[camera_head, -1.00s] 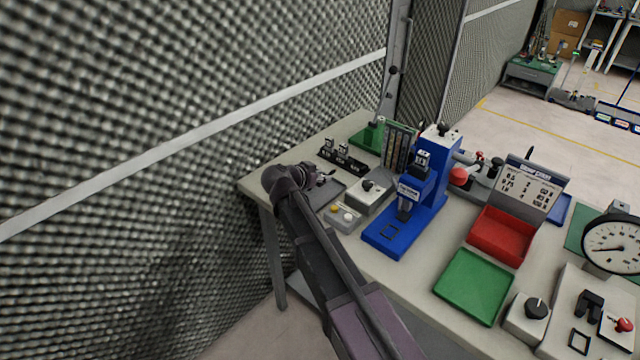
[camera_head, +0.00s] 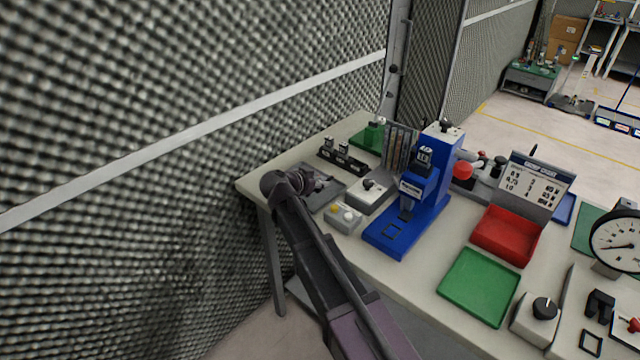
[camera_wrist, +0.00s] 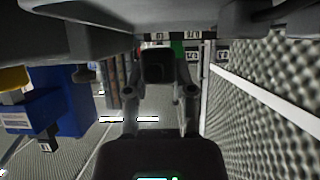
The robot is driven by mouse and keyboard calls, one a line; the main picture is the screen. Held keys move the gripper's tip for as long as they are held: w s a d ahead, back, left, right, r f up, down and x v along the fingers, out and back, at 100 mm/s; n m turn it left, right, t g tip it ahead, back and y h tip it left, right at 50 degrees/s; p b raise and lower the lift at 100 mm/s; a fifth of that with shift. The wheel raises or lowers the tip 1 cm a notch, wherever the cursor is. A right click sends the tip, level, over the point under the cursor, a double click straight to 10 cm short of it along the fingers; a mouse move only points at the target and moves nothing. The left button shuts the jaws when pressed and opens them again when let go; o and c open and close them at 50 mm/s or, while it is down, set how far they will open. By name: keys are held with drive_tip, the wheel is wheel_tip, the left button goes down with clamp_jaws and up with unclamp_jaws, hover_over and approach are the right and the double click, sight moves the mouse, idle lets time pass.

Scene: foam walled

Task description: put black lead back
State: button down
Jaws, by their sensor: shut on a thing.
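My gripper (camera_head: 316,184) is at the left end of the bench, low over the grey tray (camera_head: 328,194). In the wrist view my gripper (camera_wrist: 158,80) has its fingers closed in on a dark block (camera_wrist: 158,65). I take this block to be part of the black lead; the rest of the lead is hidden or too dark to make out. A rack of upright strips (camera_head: 401,146) stands behind the gripper to the right, and it also shows in the wrist view (camera_wrist: 116,80). I cannot tell whether the dark block touches anything else.
A black holder with small fittings (camera_head: 342,158) lies just behind the gripper. A grey switch box (camera_head: 371,193), a small box with yellow and white buttons (camera_head: 343,217) and a blue press (camera_head: 441,180) stand to the right. The foam wall (camera_head: 150,150) is close on the left.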

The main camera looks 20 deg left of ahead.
drive_tip(key=shift+f+b, duration=0.55)
drive_tip(key=shift+b, duration=0.05)
drive_tip(key=shift+s, duration=0.1)
drive_tip(key=shift+c, duration=2.3)
unclamp_jaws()
drive_tip(key=shift+d, duration=0.1)
drive_tip(key=shift+r+p, duration=0.45)
drive_tip(key=shift+p, duration=0.1)
drive_tip(key=shift+r+p, duration=0.3)
drive_tip(key=p+v, duration=0.5)
drive_tip(key=v, duration=0.7)
drive_tip(key=shift+f, duration=0.2)
